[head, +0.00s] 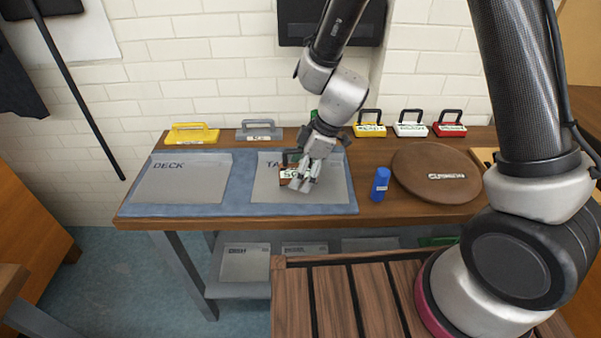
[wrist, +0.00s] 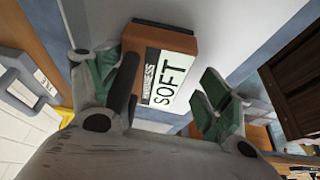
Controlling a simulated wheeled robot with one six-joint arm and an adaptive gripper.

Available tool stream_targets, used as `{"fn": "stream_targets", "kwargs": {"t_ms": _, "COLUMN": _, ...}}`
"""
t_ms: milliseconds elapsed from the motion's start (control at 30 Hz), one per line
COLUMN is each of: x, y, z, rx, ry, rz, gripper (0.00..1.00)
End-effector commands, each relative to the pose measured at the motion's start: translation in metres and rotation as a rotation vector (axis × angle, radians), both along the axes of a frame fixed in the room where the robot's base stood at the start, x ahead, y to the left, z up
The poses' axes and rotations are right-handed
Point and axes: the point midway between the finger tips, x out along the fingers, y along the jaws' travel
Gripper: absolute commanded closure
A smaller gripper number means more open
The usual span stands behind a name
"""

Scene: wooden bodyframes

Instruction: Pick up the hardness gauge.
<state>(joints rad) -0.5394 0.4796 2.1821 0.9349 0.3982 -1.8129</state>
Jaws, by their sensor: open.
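The hardness gauge (head: 289,176) is a small brown block with a white label, on the right grey panel of the workbench. In the wrist view the gauge (wrist: 160,62) reads "HARDNESS" and "SOFT", and a dark handle bar sticks out toward my gripper. My gripper (head: 308,176) is open right at the gauge, partly covering it in the head view. In the wrist view its green-padded fingers (wrist: 158,92) stand on either side of the gauge. The handle is close to the left finger; I cannot tell whether they touch.
The panels lie on a blue mat (head: 240,202). A blue cylinder (head: 380,183) and a round brown board (head: 436,175) stand to the right. Several handled blocks, including a yellow one (head: 193,133), line the back. The left "DECK" panel (head: 183,180) is clear.

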Motion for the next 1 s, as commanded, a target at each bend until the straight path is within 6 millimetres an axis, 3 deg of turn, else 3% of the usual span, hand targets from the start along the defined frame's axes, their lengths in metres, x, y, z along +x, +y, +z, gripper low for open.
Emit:
{"fn": "stream_targets", "kwargs": {"t_ms": 100, "x": 0.0, "y": 0.0, "z": 0.0, "rx": 0.0, "ry": 0.0, "rz": 0.0, "gripper": 0.21}}
{"fn": "stream_targets", "kwargs": {"t_ms": 400, "x": 0.0, "y": 0.0, "z": 0.0, "rx": 0.0, "ry": 0.0, "rz": 0.0, "gripper": 0.76}}
{"fn": "stream_targets", "kwargs": {"t_ms": 467, "x": 0.0, "y": 0.0, "z": 0.001, "rx": 0.0, "ry": 0.0, "rz": 0.0, "gripper": 0.82}}
{"fn": "stream_targets", "kwargs": {"t_ms": 733, "x": 0.0, "y": 0.0, "z": 0.008, "rx": 0.002, "ry": -0.002, "rz": 0.001, "gripper": 0.82}}
{"fn": "stream_targets", "kwargs": {"t_ms": 1000, "x": 0.001, "y": 0.001, "z": 0.062, "rx": 0.004, "ry": -0.004, "rz": 0.002, "gripper": 0.82}}
